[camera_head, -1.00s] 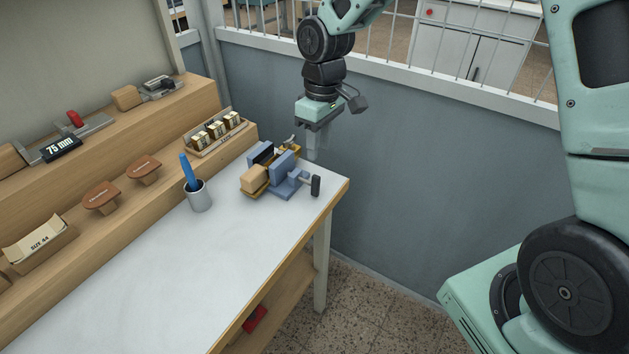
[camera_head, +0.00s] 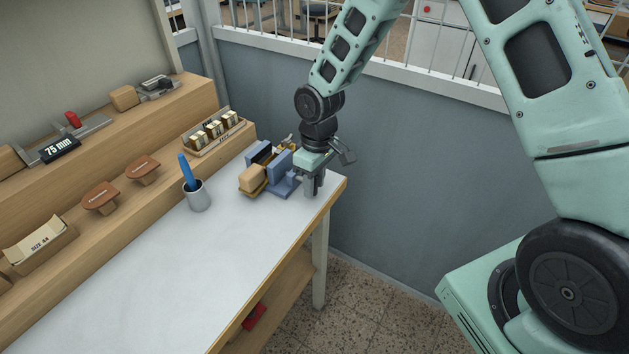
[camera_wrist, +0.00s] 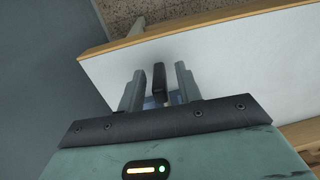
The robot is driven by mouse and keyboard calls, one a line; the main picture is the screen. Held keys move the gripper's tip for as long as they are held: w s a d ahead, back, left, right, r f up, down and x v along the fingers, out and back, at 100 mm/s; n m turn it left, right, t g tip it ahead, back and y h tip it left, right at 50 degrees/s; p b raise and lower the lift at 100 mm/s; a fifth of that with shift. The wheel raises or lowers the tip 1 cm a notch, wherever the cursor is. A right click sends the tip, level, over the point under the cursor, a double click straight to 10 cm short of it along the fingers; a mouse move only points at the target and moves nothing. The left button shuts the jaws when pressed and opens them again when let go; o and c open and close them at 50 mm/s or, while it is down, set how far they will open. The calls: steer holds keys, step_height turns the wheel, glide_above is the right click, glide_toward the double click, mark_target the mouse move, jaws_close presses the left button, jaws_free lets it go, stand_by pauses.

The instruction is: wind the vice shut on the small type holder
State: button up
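The blue vice (camera_head: 284,181) stands at the far right corner of the white bench top. A small type holder with a wooden handle (camera_head: 252,178) and brass parts sits at the vice; its seat between the jaws is partly hidden. My gripper (camera_head: 314,190) is low over the vice's near right side, at its crank. In the wrist view the dark crank handle (camera_wrist: 159,82) stands between my two fingers (camera_wrist: 158,90). A gap shows on both sides of the handle, so my gripper is open around it. A bit of blue vice shows behind the fingers.
A grey cup with a blue tool (camera_head: 197,194) stands left of the vice. A tray of brass type (camera_head: 213,132) is on the wooden shelf behind. A grey wall runs close beyond the bench's right edge. The bench top (camera_head: 180,270) in front is clear.

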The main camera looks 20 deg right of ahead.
jaws_close()
steer(key=shift+d+r+p, duration=0.1)
steer(key=shift+r+p, duration=0.05)
steer(key=shift+p, duration=0.4)
steer(key=shift+g+y+p, duration=0.4)
steer(key=shift+y+p, duration=0.15)
steer(key=shift+y, duration=0.05)
steer(key=shift+w, duration=0.1)
steer(key=shift+o, duration=0.3)
jaws_free()
steer(key=b+v, duration=0.2)
steer(key=v, duration=1.5)
steer(key=shift+r, duration=0.1)
